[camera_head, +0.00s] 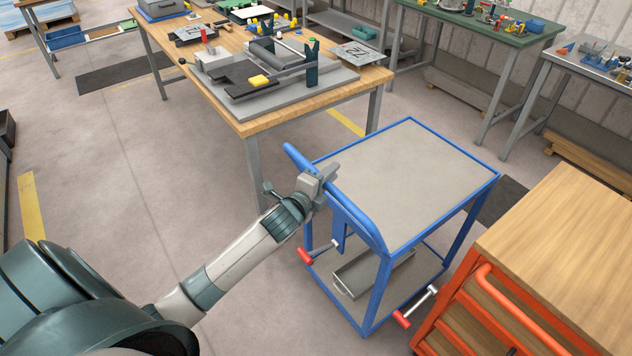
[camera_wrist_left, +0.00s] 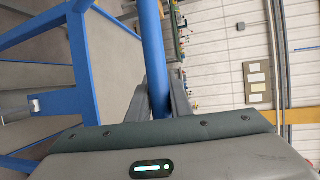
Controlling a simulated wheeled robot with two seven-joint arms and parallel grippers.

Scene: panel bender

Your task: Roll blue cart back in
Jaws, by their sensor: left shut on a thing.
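The blue cart (camera_head: 412,178) stands in the middle of the head view, with a grey top and a lower shelf. Its blue push handle (camera_head: 358,222) is on the side facing me. My left gripper (camera_head: 322,180) is shut on this handle, near the middle of the bar. In the left wrist view the blue handle bar (camera_wrist_left: 152,60) runs between the two fingers of the gripper (camera_wrist_left: 160,98). A grey tray (camera_head: 370,273) lies on the lower shelf. Two red-ended levers (camera_head: 306,256) stick out low on the near side. My right gripper is not in view.
A wooden workbench (camera_head: 240,122) with a bending machine stands behind the cart to the left. An orange cabinet (camera_head: 560,240) with a wooden top is close on the right. A green-topped bench (camera_head: 480,27) stands at the back.

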